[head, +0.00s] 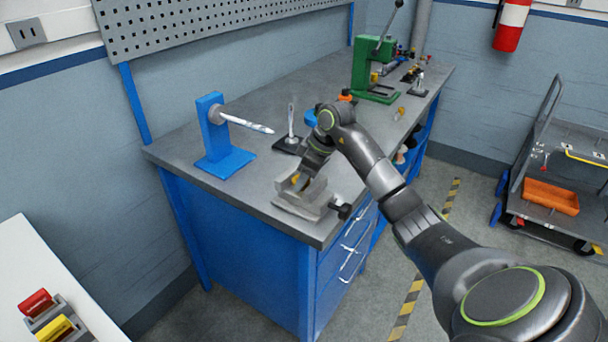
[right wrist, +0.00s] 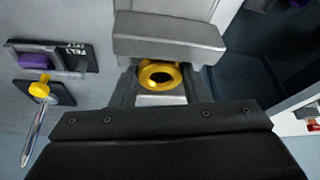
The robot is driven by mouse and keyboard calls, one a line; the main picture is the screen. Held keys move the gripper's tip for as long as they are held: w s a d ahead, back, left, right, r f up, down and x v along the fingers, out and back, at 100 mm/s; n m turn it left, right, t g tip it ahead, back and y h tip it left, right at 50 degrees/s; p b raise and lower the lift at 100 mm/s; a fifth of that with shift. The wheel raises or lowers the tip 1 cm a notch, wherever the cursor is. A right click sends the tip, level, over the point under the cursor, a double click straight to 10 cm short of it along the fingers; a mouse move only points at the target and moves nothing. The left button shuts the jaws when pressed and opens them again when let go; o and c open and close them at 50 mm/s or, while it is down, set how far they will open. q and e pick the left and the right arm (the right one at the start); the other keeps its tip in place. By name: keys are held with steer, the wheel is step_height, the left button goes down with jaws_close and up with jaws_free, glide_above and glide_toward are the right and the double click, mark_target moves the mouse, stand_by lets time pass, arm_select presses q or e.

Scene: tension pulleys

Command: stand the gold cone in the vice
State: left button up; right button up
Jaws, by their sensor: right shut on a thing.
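The gold cone (right wrist: 160,75) shows in the right wrist view as a gold ring with a dark hollow, seen end-on. In the head view only a small gold patch (head: 296,180) of it shows. My right gripper (head: 300,181) points down at the grey vice (head: 312,209) at the near corner of the bench and is shut on the cone. The vice also shows in the right wrist view, its pale jaw block (right wrist: 170,36) just beyond the cone. The cone is at the jaw gap; whether it touches the jaws or bottom is unclear. My left gripper is out of view.
A blue stand (head: 213,140) with a pointed rod is left of the vice on the bench (head: 270,110). A small dark-based upright tool (head: 290,140) stands behind the vice. A green press (head: 372,75) is farther back. The bench edge is close to the vice.

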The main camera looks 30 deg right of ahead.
steer(key=o, duration=1.1)
steer(key=shift+r, duration=0.25)
steer(key=b+v, duration=0.1)
steer(key=v, duration=1)
steer(key=shift+s+d+r+b, duration=0.1)
steer(key=shift+s+r+b, duration=0.05)
steer(key=shift+r+b, duration=0.2)
